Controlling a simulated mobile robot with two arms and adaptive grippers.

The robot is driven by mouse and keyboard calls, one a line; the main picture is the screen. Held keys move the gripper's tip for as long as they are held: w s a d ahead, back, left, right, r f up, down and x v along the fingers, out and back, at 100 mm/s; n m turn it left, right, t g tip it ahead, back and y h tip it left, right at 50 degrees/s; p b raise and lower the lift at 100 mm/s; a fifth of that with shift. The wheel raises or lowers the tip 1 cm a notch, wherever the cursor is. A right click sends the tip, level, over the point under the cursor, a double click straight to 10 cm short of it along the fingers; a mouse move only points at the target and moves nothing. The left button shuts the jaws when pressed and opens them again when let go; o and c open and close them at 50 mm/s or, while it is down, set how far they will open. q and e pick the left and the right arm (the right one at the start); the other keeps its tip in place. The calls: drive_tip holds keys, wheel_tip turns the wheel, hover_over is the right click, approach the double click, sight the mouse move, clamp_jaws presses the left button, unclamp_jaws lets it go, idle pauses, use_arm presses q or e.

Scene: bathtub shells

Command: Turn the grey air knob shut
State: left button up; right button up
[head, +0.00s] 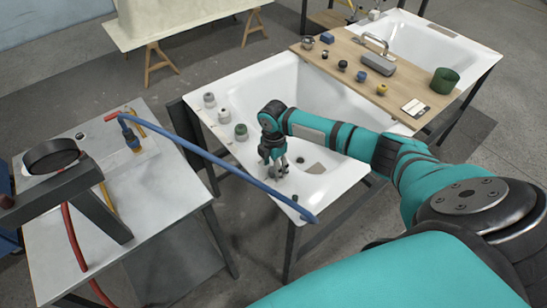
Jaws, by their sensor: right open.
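Three knobs stand in a row on the left rim of the near white tub shell (262,72): a pale grey knob (209,100), a second grey knob (224,116) and a green knob (241,132). I cannot tell which grey one is the air knob, or whether either is turned shut. My right gripper (276,171) is open, fingers pointing down, over the near left part of the tub, to the right of the green knob and apart from the knobs. Nothing shows between its fingers. My left gripper is not in view.
A blue hose (215,160) runs from the metal table (165,200) across to the tub's near corner, close to my right gripper. A black disc (51,155) stands at left.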

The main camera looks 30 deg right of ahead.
sight(274, 169)
wheel_tip(274, 169, up, 11)
drive_tip(key=shift+r, duration=0.15)
idle(0.5)
